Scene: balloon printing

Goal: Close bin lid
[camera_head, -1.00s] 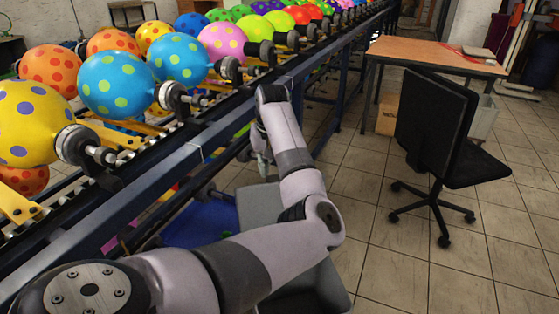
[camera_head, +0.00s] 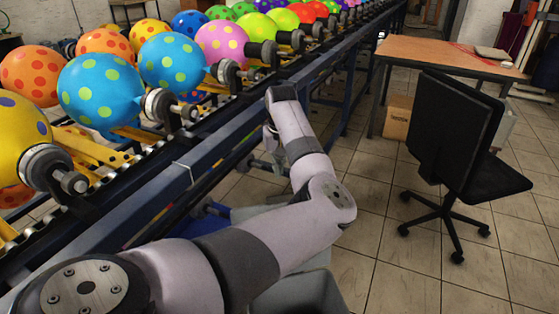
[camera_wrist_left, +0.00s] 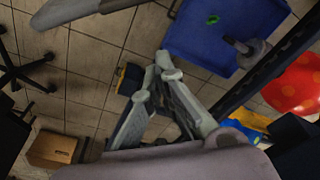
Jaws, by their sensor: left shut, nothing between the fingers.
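A grey bin (camera_head: 305,292) stands on the floor under my left arm, near the bottom of the head view. My arm covers much of it, and I cannot tell there how its lid stands. A grey panel edge (camera_wrist_left: 80,8) shows at the top left of the left wrist view; it may be part of the bin or lid. My left gripper (camera_wrist_left: 165,62) is shut and empty, apart from that panel, pointing down over the floor. In the head view the left gripper (camera_head: 270,135) is mostly hidden behind its wrist. My right gripper is not in view.
A conveyor frame (camera_head: 190,170) with dotted balloons runs along the left. A blue open container (camera_wrist_left: 215,40) holds a small green piece. A black office chair (camera_head: 460,140), a wooden table (camera_head: 430,50) and a cardboard box (camera_head: 397,117) stand at right. The floor between is clear.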

